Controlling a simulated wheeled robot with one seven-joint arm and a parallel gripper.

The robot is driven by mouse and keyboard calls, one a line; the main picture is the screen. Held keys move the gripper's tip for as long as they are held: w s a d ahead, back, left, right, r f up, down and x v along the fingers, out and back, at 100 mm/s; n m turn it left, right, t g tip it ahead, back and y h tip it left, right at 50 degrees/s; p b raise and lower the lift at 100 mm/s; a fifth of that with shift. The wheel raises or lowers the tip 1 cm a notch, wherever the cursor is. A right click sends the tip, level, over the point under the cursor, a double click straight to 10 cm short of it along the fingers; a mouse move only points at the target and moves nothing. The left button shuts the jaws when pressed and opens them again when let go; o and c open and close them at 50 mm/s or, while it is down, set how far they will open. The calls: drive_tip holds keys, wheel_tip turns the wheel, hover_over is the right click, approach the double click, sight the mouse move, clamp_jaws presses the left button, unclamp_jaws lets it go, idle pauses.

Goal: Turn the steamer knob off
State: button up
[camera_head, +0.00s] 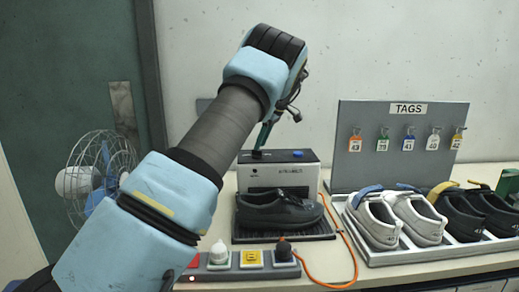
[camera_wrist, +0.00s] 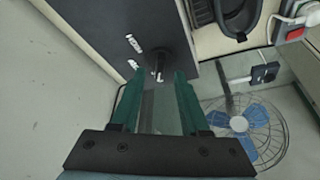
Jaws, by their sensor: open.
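The steamer (camera_head: 279,176) is a pale box with a dark top, standing at the back of the bench. Its dark knob (camera_wrist: 155,55) shows in the wrist view on the dark top, near two small white labels (camera_wrist: 133,53). A white mark on the knob points toward my gripper's side of that picture. My gripper (camera_wrist: 157,76) has two green fingers spread apart, one on each side of the knob's near end. I cannot tell whether they touch it. In the head view my gripper (camera_head: 264,138) points down at the steamer's top left, and the knob is mostly hidden.
A blue button (camera_head: 298,154) sits on the steamer's top right. A black shoe (camera_head: 278,208) lies in front. A switch strip (camera_head: 221,271) with an orange cable is nearer. A shoe rack (camera_head: 420,253) and TAGS board (camera_head: 387,168) stand right, a fan (camera_head: 98,178) left.

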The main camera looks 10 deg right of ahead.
drive_tip(key=b+v, duration=0.1)
drive_tip(key=v, duration=0.7)
drive_tip(key=shift+r, duration=0.2)
drive_tip(key=s+a+f+m+g+h, duration=0.1)
drive_tip(key=s+a+f+m, duration=0.15)
drive_tip(key=a, duration=0.75)
drive_tip(key=s+a+f+m+g+h, duration=0.1)
drive_tip(key=a+f, duration=0.3)
drive_tip(key=a, duration=0.5)
drive_tip(key=s+a+f+m, duration=0.2)
drive_tip(key=s+a+f, duration=0.1)
drive_tip(key=s, duration=0.5)
drive_tip(key=s+a+f+m+h, duration=0.1)
drive_tip(key=s+a+f+m, duration=0.2)
drive_tip(key=s, duration=0.6)
drive_tip(key=s+a+f+m, duration=0.2)
drive_tip(key=s+a, duration=0.4)
drive_tip(key=s, duration=0.3)
drive_tip(key=shift+s+f+m+t+h, duration=0.2)
drive_tip(key=shift+f+m+t+h, duration=0.15)
drive_tip(key=shift+f, duration=0.45)
